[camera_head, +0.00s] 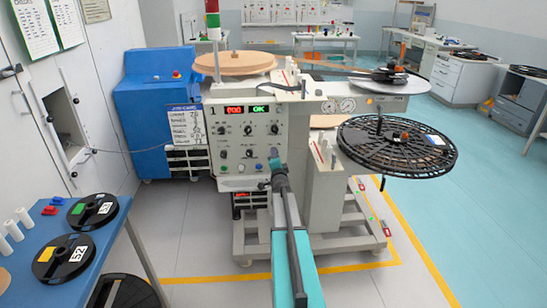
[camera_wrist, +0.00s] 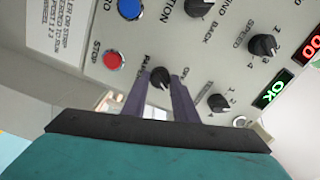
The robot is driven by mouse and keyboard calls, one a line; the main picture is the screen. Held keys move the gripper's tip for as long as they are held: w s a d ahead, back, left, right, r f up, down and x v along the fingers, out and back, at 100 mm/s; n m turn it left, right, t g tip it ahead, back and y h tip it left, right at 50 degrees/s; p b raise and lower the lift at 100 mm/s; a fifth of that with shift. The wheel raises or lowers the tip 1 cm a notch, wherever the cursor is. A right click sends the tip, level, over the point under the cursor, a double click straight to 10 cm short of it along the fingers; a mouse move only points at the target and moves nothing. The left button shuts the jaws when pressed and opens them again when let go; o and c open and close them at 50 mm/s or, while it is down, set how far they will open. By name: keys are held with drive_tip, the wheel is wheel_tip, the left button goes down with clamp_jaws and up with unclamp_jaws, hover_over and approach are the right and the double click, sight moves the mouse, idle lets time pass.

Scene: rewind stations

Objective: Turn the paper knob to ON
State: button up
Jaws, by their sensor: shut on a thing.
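The black paper knob (camera_wrist: 160,75) sits on the grey control panel, with a partly hidden label starting "PA" to its left in the wrist view. My gripper (camera_wrist: 161,84) has one dark finger on each side of this knob and is shut on it. In the head view, my gripper (camera_head: 276,160) is at the lower right of the control panel (camera_head: 229,170) and hides the knob there. A small label beside the knob is partly covered by a finger. I cannot tell which setting the knob points to.
Close to the knob are the red stop button (camera_wrist: 114,60), a blue button (camera_wrist: 130,8), the speed knob (camera_wrist: 262,45) and the tension knob (camera_wrist: 218,102). A large black reel (camera_head: 397,146) juts out right of the machine. A blue table (camera_head: 118,215) stands at left.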

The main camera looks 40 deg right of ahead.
drive_tip(key=shift+w+r, duration=0.1)
drive_tip(key=shift+r, duration=0.15)
drive_tip(key=o, duration=1.1)
drive_tip(key=shift+f, duration=0.1)
drive_tip(key=shift+c, duration=0.2)
drive_tip(key=shift+f, duration=0.1)
drive_tip(key=b+v, duration=0.2)
drive_tip(key=v, duration=1.2)
